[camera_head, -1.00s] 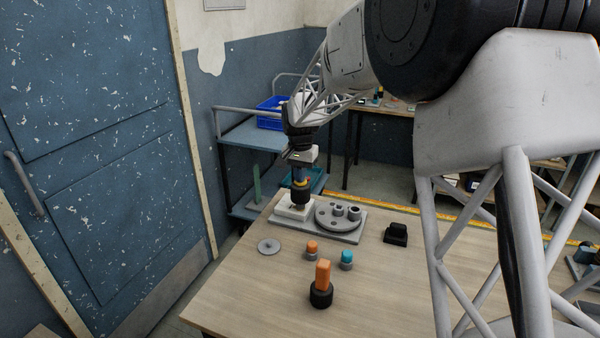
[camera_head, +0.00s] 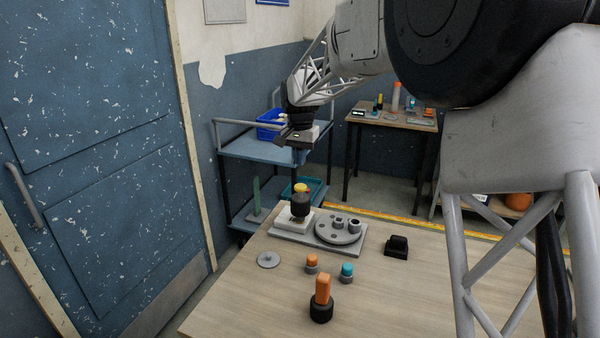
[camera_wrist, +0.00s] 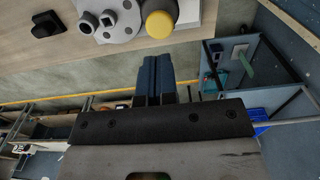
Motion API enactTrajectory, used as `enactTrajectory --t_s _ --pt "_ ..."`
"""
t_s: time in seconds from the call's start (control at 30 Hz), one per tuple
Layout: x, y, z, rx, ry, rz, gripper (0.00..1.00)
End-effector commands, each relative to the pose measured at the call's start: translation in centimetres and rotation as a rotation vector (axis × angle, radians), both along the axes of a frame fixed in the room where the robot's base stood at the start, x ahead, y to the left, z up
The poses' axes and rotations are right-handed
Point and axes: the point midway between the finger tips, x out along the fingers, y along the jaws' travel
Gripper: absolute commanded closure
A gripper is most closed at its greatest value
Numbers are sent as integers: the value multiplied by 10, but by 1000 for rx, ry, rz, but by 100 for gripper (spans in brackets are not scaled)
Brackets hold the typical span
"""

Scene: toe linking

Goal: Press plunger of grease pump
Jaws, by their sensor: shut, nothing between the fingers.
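The grease pump (camera_head: 300,208) is a black cylinder with a yellow plunger (camera_head: 301,188) on top, standing on a white block at the left end of a grey base plate (camera_head: 350,247). In the wrist view the round yellow plunger (camera_wrist: 160,22) shows at the top, just beyond the fingertips. My gripper (camera_head: 300,158) is above the pump with a clear gap between it and the plunger. In the wrist view its two dark blue fingers (camera_wrist: 155,62) are together and hold nothing.
A grey disc (camera_head: 340,232) with fittings sits on the plate beside the pump. A black block (camera_head: 397,246), small orange-topped (camera_head: 311,263) and cyan-topped (camera_head: 346,271) parts, a flat washer (camera_head: 268,259) and an orange-handled tool (camera_head: 322,295) stand on the table. A blue cart (camera_head: 250,149) is behind.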

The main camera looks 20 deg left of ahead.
Motion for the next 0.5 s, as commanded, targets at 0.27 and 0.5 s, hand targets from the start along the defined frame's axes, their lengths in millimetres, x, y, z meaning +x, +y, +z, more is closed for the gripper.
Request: enactTrajectory --t_s 0.27,0.5 --pt "0 0 33 0 0 0 100" --pt "0 0 42 0 0 0 100"
